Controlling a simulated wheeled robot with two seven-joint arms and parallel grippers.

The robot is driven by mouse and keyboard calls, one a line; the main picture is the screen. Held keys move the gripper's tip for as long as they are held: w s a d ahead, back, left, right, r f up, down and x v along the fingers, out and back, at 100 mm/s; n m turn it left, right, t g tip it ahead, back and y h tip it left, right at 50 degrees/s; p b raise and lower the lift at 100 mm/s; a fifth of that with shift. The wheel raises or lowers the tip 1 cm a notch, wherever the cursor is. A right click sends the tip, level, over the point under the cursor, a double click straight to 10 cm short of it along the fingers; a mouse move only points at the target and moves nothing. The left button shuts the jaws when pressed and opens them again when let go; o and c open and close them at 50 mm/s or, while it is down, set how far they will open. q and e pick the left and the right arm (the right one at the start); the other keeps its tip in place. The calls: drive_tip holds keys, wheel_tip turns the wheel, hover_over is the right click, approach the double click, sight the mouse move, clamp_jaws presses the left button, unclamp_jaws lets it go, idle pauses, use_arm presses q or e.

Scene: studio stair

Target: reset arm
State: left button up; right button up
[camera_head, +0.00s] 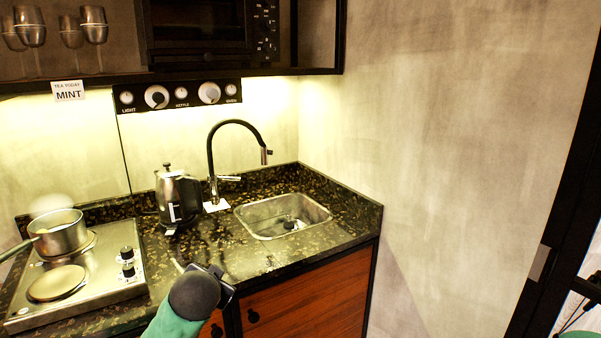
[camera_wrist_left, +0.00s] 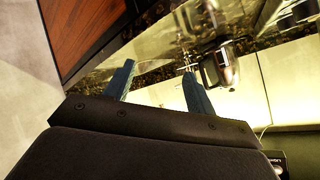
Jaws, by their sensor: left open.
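My left gripper (camera_head: 200,268) reaches in from the bottom of the head view, over the front edge of the dark speckled counter (camera_head: 240,258). In the left wrist view its two blue fingers (camera_wrist_left: 158,72) stand apart with nothing between them. The kettle (camera_head: 178,197) stands upright behind the gripper on the counter, apart from it. It also shows beyond the fingers in the left wrist view (camera_wrist_left: 217,68). My right gripper does not show; a green and dark part at the lower right edge may be my right arm.
A sink (camera_head: 285,215) with a black tap (camera_head: 236,122) is at the counter's right. A hob (camera_head: 80,282) with a pot (camera_head: 60,233) is at the left.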

use_arm(q)
drive_tip(key=s+d+f+n+g+h, duration=0.1)
drive_tip(key=s+d+f+g, duration=0.1)
drive_tip(key=s+f, duration=0.8)
drive_tip(key=s+d+f+n+g+h, duration=0.1)
drive_tip(key=s+f+g, duration=0.3)
drive_tip(key=s+f, duration=0.7)
drive_tip(key=s+d+f+n+g+h, duration=0.1)
drive_tip(key=s+d+f+g, duration=0.2)
drive_tip(key=s+f, duration=0.8)
drive_tip(key=s, duration=0.6)
drive_tip(key=shift+s+d, duration=0.4)
